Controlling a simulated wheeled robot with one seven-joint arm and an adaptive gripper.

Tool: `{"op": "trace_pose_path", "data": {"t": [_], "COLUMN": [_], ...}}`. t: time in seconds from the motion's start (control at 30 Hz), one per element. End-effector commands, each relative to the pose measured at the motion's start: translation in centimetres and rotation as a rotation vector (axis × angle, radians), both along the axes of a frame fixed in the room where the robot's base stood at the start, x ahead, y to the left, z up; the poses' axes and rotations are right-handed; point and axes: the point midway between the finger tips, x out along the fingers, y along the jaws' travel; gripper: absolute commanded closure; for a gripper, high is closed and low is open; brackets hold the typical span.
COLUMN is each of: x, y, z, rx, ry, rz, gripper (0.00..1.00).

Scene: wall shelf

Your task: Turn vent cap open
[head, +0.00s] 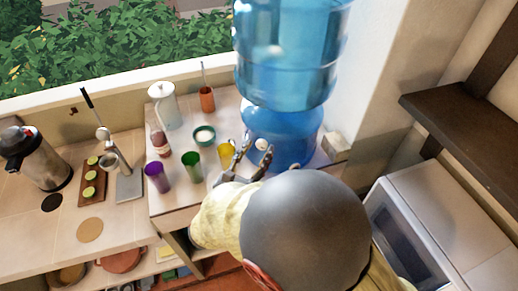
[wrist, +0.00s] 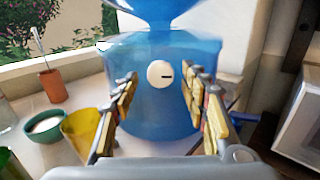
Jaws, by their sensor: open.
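The vent cap (wrist: 160,74) is a round white knob with a short dark slot lying roughly level. It sits on the front of the blue water jug (wrist: 140,105) and faces my wrist camera. In the head view the cap (head: 261,144) shows as a small pale disc low on the jug (head: 290,50). My gripper (wrist: 160,85) is open, with one finger to the left of the cap and one to the right. The fingers look apart from the cap, and nothing is between them but the view of it. My gripper also shows in the head view (head: 253,150).
A yellow cup (wrist: 80,130) stands close to the left finger. A green bowl (wrist: 44,126) and an orange cup (wrist: 52,83) stand farther left. In the head view, green (head: 192,166) and purple (head: 157,177) cups stand left of my gripper. A white wall and microwave (head: 415,225) are at right.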

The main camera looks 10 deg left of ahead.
Motion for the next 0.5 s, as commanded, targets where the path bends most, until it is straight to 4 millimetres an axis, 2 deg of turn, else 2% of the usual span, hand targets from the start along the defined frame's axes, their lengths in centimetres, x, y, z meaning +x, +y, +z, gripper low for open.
{"op": "trace_pose_path", "data": {"t": [0.13,0.4,0.5], "x": [1.02,1.18,1.17], "y": [-0.26,-0.29,-0.30], "z": [0.01,0.00,0.00], "rx": [0.000,0.000,0.000], "ry": [0.000,0.001,0.001], "rz": [0.000,0.000,0.000], "gripper": [0.55,0.55,0.60]}}
